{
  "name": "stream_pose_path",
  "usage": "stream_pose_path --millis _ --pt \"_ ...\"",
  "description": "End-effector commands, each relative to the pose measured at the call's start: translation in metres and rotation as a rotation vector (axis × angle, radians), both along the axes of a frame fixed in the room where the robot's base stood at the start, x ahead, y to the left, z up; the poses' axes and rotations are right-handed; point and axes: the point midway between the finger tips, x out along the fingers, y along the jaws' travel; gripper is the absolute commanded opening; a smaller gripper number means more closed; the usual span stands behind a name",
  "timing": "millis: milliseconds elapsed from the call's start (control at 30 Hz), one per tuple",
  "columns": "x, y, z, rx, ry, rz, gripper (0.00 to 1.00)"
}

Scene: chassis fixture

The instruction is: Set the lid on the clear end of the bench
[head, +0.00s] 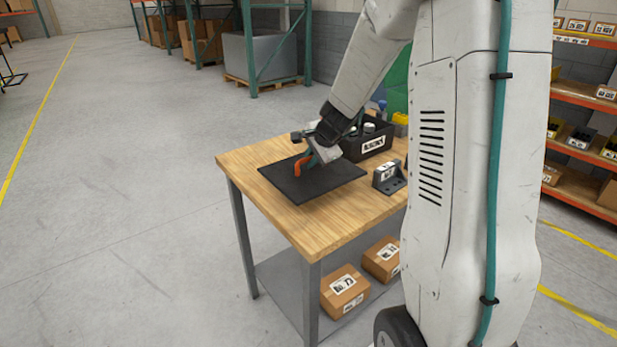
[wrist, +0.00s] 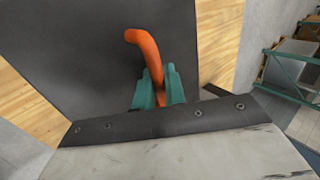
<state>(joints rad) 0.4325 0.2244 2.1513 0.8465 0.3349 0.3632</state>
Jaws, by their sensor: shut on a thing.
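The lid is a flat dark panel (head: 325,186) with a bent orange handle (head: 301,165). It lies flat at or just above the left part of the wooden bench top (head: 300,222); I cannot tell whether it touches. My gripper (head: 308,159) is over the lid, its teal fingers shut on the handle. In the wrist view the fingers (wrist: 158,92) close around the lower part of the handle (wrist: 143,45). The lid (wrist: 95,60) fills the middle of that view, with wood (wrist: 220,35) on both sides. The fingers hide part of the handle.
A black labelled bin (head: 374,143) with items in it stands behind the lid. A dark grey bracket block (head: 388,178) sits close to the lid's right side. Bare wood shows along the front and left edges. Cardboard boxes (head: 344,289) rest on the lower shelf.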

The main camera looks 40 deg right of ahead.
Motion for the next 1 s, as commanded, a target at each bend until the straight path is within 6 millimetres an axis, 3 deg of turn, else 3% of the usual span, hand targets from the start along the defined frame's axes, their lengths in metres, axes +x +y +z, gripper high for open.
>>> stream_pose_path --millis 433,867,900,967,1000 --pt "0.002 0.007 -0.048 0.001 0.001 0.01 0.0" --pt "0.001 0.004 -0.055 0.0 0.0 0.007 0.0" --pt "0.001 0.004 -0.056 0.0 0.0 0.007 0.15" --pt "0.001 0.004 -0.055 0.0 -0.001 0.007 0.32" --pt "0.001 0.004 -0.055 0.0 -0.001 0.007 0.34"
